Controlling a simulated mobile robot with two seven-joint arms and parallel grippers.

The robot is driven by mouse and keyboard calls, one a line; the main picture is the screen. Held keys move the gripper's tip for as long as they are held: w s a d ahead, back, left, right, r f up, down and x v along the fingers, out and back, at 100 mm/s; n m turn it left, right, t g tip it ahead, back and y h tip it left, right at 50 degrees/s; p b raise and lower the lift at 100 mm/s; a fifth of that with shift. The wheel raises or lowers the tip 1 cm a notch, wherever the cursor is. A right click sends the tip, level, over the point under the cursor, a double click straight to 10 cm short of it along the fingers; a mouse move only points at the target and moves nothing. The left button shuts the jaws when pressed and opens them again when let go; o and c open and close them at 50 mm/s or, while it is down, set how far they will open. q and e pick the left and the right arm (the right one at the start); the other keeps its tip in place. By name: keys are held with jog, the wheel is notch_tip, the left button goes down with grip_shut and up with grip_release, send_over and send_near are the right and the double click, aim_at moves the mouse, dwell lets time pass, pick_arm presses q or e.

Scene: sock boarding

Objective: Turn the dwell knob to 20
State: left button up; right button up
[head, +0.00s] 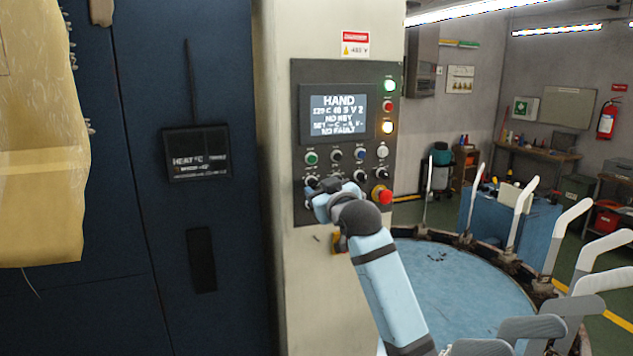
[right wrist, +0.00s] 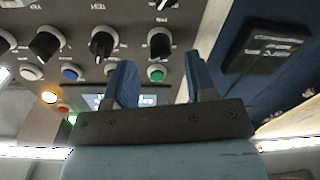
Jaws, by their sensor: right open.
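The control panel (head: 342,85) on the cream column holds a row of black knobs with white pointers below a row of buttons. Its small labels are unreadable, so I cannot tell which is the dwell knob. In the right wrist view, upside down, three knobs show clearly: a right one (right wrist: 160,43), a middle one (right wrist: 103,43) and a left one (right wrist: 46,42). My right gripper (head: 322,192) is at the lower panel and hides part of the lower controls. In the wrist view its two fingers (right wrist: 163,82) are apart with nothing between them. My left gripper is out of view.
A display (head: 338,115) reads HAND and NO FAULT. A red emergency button (head: 385,196) sits right of my gripper. A dark blue cabinet (head: 130,240) stands left. A round blue table (head: 450,285) ringed by upright white foot-shaped boards lies right, beside my arm.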

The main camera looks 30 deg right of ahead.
aim_at(316, 186)
jog(key=shift+w+d+r, duration=0.15)
jog(key=shift+w+d, duration=0.05)
jog(key=shift+w, duration=0.85)
jog(key=shift+w+p, duration=0.3)
jog(key=shift+w, duration=0.15)
jog(key=shift+d, duration=0.1)
jog(key=c, duration=0.9)
